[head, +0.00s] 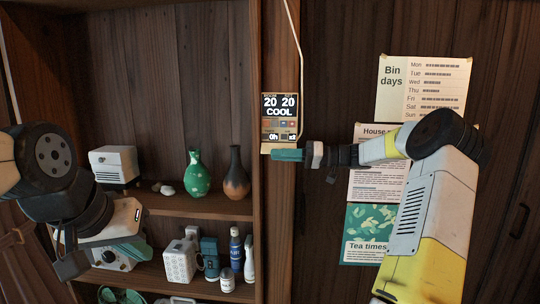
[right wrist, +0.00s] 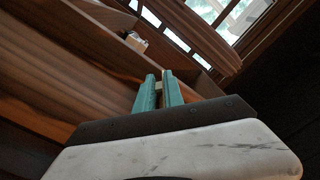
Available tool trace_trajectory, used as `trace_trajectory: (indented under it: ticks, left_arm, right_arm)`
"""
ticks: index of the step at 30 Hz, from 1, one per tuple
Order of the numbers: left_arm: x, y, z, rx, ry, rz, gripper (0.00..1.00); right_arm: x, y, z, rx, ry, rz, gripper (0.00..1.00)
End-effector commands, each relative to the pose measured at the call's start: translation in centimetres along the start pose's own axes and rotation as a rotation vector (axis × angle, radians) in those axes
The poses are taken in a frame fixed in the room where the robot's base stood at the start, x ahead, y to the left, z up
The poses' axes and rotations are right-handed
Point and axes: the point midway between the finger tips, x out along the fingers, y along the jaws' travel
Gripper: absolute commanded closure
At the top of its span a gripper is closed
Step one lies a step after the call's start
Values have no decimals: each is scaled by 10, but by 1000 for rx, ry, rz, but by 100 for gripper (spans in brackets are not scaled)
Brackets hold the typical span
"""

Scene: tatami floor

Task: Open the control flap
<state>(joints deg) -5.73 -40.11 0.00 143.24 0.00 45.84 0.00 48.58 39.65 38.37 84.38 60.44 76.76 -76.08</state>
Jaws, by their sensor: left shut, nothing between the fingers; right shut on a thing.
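My right gripper (head: 275,154) is at the panel's lower edge. In the right wrist view its teal fingers (right wrist: 159,91) are shut on a small pale piece, which looks like the edge of the control flap. The fingers hide much of the flap, and I cannot tell its angle. My left gripper (head: 130,250) is shut and empty at the lower left, in front of the shelves, well away from the panel.
Shelves left of the post hold a green vase (head: 196,173), a brown vase (head: 235,172), a white box-shaped appliance (head: 113,164) and several bottles. A pale cable (head: 297,35) runs down to the panel. Paper notices (head: 423,88) hang behind my right arm.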

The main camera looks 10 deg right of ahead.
Motion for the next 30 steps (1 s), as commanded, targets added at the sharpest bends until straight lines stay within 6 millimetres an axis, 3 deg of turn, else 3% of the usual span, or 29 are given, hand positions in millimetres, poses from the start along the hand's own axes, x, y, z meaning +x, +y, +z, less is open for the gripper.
trace_trajectory:
  ticks: [22, 23, 25, 30]
  left_arm:
    - [0, 0, 0, 0, 0, 0, 100]
    - [0, 0, 0, 0, 0, 0, 100]
    - [0, 0, 0, 0, 0, 0, 100]
    - [0, 0, 0, 0, 0, 0, 100]
  right_arm:
    - [-2, 5, 0, -78, 0, 5, 100]
    - [-2, 5, 0, -78, 0, 5, 81]
    - [-1, 5, 0, -79, 0, 5, 68]
    - [-1, 4, 0, -80, 0, 3, 68]
